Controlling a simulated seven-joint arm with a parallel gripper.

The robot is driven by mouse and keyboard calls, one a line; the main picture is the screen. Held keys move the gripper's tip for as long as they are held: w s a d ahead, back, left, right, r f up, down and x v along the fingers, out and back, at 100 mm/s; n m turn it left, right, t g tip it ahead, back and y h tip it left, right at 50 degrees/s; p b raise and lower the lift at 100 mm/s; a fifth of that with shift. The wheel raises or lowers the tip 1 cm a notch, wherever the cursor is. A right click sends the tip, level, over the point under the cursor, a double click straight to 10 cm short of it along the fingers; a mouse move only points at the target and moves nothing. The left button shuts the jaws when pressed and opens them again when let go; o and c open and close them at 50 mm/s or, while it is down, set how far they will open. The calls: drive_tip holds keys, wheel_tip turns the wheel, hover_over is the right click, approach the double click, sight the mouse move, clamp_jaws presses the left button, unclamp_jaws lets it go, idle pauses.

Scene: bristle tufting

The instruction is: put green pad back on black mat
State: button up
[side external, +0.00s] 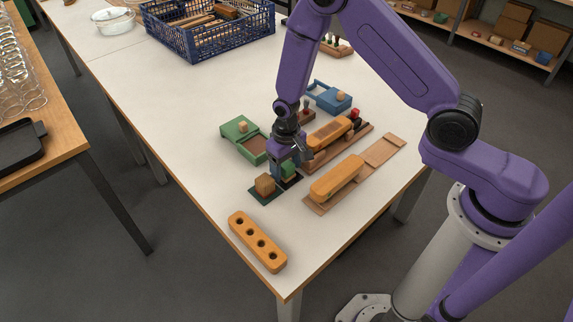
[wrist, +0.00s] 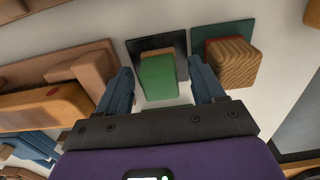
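The green pad (wrist: 159,77), a block with a green face and a wooden part, is between my gripper's two blue fingers in the wrist view. My gripper (wrist: 163,70) looks open, with narrow gaps between the fingers and the pad. The black mat (wrist: 176,42) is just beyond and under the pad. The pad appears to stand on or just above it; I cannot tell whether it touches. In the side view my gripper (side external: 287,163) points down over the black mat (side external: 292,183), and the green pad (side external: 288,169) is partly hidden by it.
A wooden block (wrist: 232,62) stands on a dark green mat (wrist: 242,30) close beside. An orange block with several holes (side external: 257,242) lies in front. Wooden brush pieces on boards (side external: 338,178) lie to the right, a green dustpan-like holder (side external: 243,138) behind left.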

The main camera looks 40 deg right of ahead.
sight(287, 166)
wheel_tip(287, 166, up, 12)
drive_tip(key=shift+r, duration=0.2)
idle(0.7)
drive_tip(key=s+d+r+n, duration=0.2)
drive_tip(key=s+r+n, duration=0.2)
drive_tip(key=s, duration=0.5)
drive_tip(key=s+d+r+n, duration=0.2)
drive_tip(key=s+r+n, duration=0.2)
drive_tip(key=s, duration=0.5)
drive_tip(key=s+d+r+n, duration=0.2)
drive_tip(key=s+r+n, duration=0.2)
drive_tip(key=s, duration=0.6)
drive_tip(key=shift+n, duration=0.3)
drive_tip(key=shift+d, duration=0.1)
